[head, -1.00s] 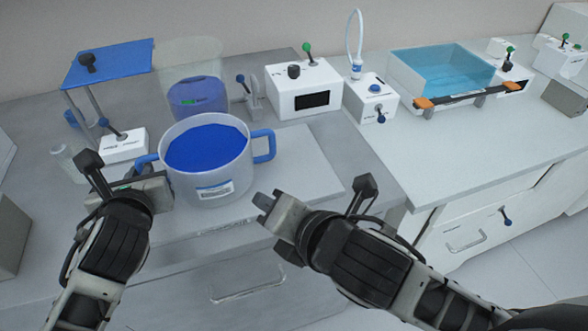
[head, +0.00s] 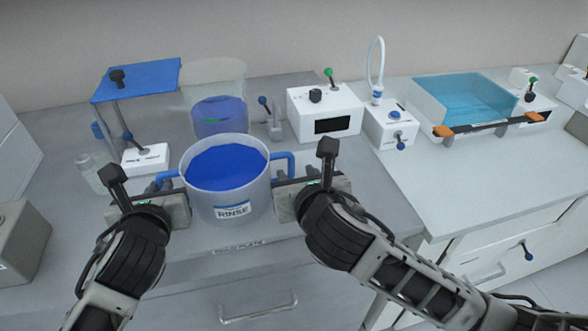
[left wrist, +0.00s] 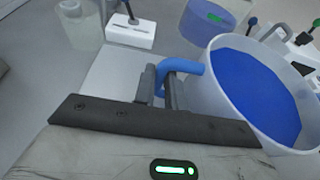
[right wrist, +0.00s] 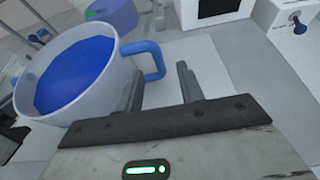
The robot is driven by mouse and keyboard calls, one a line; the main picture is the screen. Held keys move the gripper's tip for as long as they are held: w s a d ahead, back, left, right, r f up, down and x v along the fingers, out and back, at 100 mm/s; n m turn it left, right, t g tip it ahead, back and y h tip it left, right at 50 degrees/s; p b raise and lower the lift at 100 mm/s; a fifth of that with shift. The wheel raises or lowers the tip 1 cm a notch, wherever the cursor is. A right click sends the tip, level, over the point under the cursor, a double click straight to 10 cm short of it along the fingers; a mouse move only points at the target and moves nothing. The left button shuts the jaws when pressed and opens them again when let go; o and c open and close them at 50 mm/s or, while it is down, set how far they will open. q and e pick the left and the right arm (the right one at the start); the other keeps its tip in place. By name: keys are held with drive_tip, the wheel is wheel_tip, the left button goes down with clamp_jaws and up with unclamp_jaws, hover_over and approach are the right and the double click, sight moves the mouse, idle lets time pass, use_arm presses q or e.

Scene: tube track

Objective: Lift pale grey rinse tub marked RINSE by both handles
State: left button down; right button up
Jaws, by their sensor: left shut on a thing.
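The pale grey rinse tub (head: 252,203) stands on the bench at the left, upright, full of blue liquid, with a RINSE label on its front. It has two blue handles. My left gripper (left wrist: 163,88) is shut on the left handle (left wrist: 188,66), and its fingers hide part of that handle. My right gripper (right wrist: 162,85) is open at the tub's right side. The right handle (right wrist: 157,62) lies just ahead of its fingers, nearer the left finger. The tub also shows in the left wrist view (left wrist: 212,100).
Behind the tub stand a clear vessel with blue liquid (head: 213,88), a blue-topped stand (head: 140,82) and a white box with a green lever (head: 305,120). A small bottle (head: 92,172) is at the left. A teal-filled tank (head: 465,98) stands on the right bench.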

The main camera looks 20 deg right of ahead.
sight(293, 169)
drive_tip(key=shift+x, duration=1.85)
clamp_jaws()
idle(0.3)
